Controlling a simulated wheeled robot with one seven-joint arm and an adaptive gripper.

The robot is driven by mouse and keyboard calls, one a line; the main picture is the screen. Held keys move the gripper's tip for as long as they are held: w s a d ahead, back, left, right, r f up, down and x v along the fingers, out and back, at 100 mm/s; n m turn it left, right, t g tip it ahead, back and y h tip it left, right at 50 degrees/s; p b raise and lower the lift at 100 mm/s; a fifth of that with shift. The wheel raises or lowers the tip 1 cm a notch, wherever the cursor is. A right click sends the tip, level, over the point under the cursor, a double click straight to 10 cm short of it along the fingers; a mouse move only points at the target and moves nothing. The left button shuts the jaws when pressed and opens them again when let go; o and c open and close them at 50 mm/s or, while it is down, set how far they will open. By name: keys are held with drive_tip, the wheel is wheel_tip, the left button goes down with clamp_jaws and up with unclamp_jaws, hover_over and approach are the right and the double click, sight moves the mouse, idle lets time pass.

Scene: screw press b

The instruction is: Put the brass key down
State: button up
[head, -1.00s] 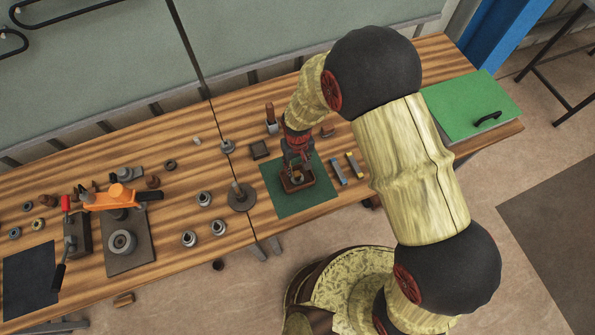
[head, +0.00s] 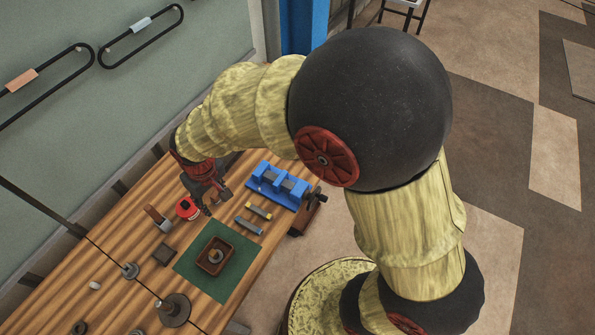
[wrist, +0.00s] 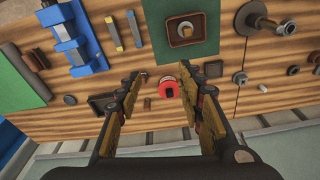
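My gripper (wrist: 163,73) is open with a clear gap between its fingers, and nothing shows held in it. In the head view my gripper (head: 208,203) is over the bench beside a red round object (head: 187,208). The red object (wrist: 170,89) shows between and beyond the fingers in the wrist view. I cannot tell surely which thing is the brass key. A small yellow bar (head: 258,211) lies on the bench next to a grey-blue bar (head: 248,226). A brown tray (head: 229,259) on the green mat (head: 238,283) holds a round tan piece (head: 215,256).
A blue vise (head: 270,180) stands right of my gripper. A round-based post (head: 173,309) is near the bottom. Bare wood lies between the mat and the red object.

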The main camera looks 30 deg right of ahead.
drive_tip(key=s+d+r+m+t, duration=0.1)
drive_tip(key=s+d+r, duration=0.2)
drive_tip(key=d+r, duration=0.4)
drive_tip(key=s+d+r+m+t, duration=0.1)
drive_tip(key=s+d+r+t, duration=0.15)
drive_tip(key=d+r, duration=0.4)
drive_tip(key=s+d+r+m, duration=0.2)
drive_tip(key=s+d+r, duration=0.3)
drive_tip(key=s, duration=0.6)
wheel_tip(320, 180, up, 2)
drive_tip(key=shift+r+t+h, duration=0.25)
drive_tip(key=shift+t+h, duration=0.05)
drive_tip(key=shift+t, duration=0.05)
drive_tip(key=shift+f, duration=0.1)
wheel_tip(320, 180, down, 19)
drive_tip(key=b, duration=1.9)
drive_tip(key=shift+f, duration=0.15)
